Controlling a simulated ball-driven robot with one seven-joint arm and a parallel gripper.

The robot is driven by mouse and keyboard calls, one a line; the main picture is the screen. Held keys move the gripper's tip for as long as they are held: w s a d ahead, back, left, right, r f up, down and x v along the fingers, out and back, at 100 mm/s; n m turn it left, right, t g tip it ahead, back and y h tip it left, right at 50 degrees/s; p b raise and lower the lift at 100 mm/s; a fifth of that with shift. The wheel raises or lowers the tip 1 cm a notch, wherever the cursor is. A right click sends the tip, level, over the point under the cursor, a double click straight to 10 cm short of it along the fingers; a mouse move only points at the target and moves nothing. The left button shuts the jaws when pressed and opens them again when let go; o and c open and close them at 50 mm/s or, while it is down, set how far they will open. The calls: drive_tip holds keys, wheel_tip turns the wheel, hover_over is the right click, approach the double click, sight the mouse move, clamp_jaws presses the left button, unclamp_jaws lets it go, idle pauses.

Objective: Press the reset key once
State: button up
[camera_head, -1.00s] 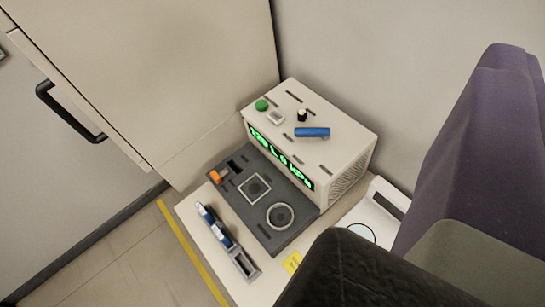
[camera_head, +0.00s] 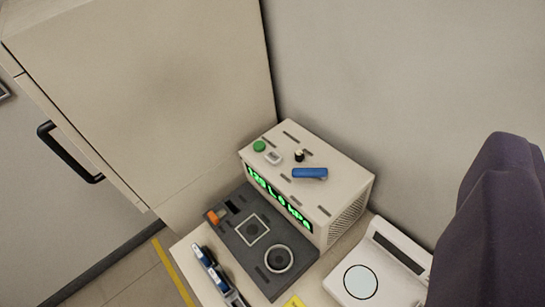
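The particle classifier (camera_head: 325,208) is a beige box with a green lit display (camera_head: 278,198) on its front. On its top are a round green button (camera_head: 259,146), a small pale key (camera_head: 273,158), a black knob (camera_head: 299,155) and a blue bar (camera_head: 309,173). No label is legible, so I cannot tell for certain which control is the reset key. Nothing touches the controls. No gripper fingers can be made out in the camera view.
A dark panel (camera_head: 236,241) with an orange piece (camera_head: 213,216) lies before the box. A white device with a round plate (camera_head: 360,281) stands right. A purple shape (camera_head: 490,225) fills the right edge. A tall cabinet (camera_head: 150,110) stands left.

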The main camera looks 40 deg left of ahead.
clamp_jaws()
idle(1.4)
